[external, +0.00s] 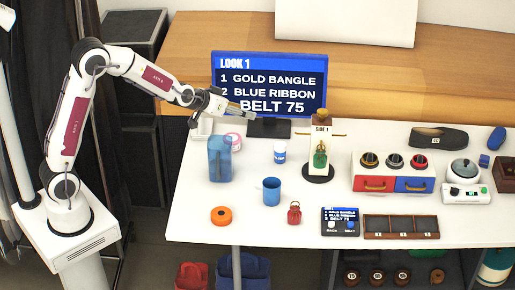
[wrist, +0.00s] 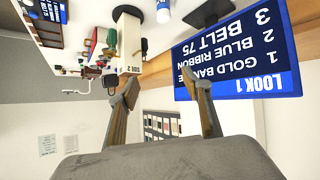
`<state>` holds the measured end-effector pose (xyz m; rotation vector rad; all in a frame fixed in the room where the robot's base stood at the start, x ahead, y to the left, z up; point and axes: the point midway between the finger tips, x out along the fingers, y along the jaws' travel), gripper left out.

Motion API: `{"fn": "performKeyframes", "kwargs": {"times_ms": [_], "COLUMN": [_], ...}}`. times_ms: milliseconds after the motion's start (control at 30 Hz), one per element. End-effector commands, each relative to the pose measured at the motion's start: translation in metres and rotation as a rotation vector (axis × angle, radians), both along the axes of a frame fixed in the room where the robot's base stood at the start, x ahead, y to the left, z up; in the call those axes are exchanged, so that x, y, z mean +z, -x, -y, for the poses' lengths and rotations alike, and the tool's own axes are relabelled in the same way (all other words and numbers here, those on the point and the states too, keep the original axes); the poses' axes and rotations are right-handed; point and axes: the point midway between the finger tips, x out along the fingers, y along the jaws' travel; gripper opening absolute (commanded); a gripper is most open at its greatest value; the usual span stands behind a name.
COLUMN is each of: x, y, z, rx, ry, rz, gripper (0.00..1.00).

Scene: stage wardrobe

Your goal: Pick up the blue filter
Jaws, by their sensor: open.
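No object is labelled as a filter. A blue, see-through jug-like piece (external: 219,160) stands upright at the left of the white table. A smaller blue cup (external: 271,190) stands to its right, nearer the front; I cannot tell which of them is the filter. My gripper (external: 220,104) is in the air above and behind the jug-like piece, in front of the screen's left side. In the wrist view my gripper (wrist: 160,78) has its fingers spread, with nothing between them. Neither blue piece is clearly identifiable in the wrist view.
The screen (external: 269,83), also in the wrist view (wrist: 235,48), stands close to my gripper. A mannequin stand (external: 320,150), white jar (external: 280,152), orange roll (external: 221,215) and red tag-like item (external: 294,213) are around. Drawers (external: 393,184) and a tray (external: 401,227) are right.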

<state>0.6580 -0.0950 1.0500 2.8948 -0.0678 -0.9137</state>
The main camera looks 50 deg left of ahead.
Motion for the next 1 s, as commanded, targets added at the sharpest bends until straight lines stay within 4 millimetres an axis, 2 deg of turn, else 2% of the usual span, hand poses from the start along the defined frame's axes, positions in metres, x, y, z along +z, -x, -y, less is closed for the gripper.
{"fn": "performKeyframes", "kwargs": {"times_ms": [33, 200, 500, 800, 1000], "x": [-0.010, -0.034, -0.081, -0.133, -0.156], "y": [-0.008, -0.032, -0.067, -0.090, -0.097], "z": [0.002, 0.006, 0.010, 0.010, 0.009], "rx": [0.005, 0.029, 0.075, 0.123, 0.147], "ry": [-0.003, -0.014, -0.045, -0.091, -0.116], "rz": [0.005, 0.042, 0.107, 0.168, 0.198], "gripper": [0.49, 0.49, 0.49, 0.49, 0.49]}}
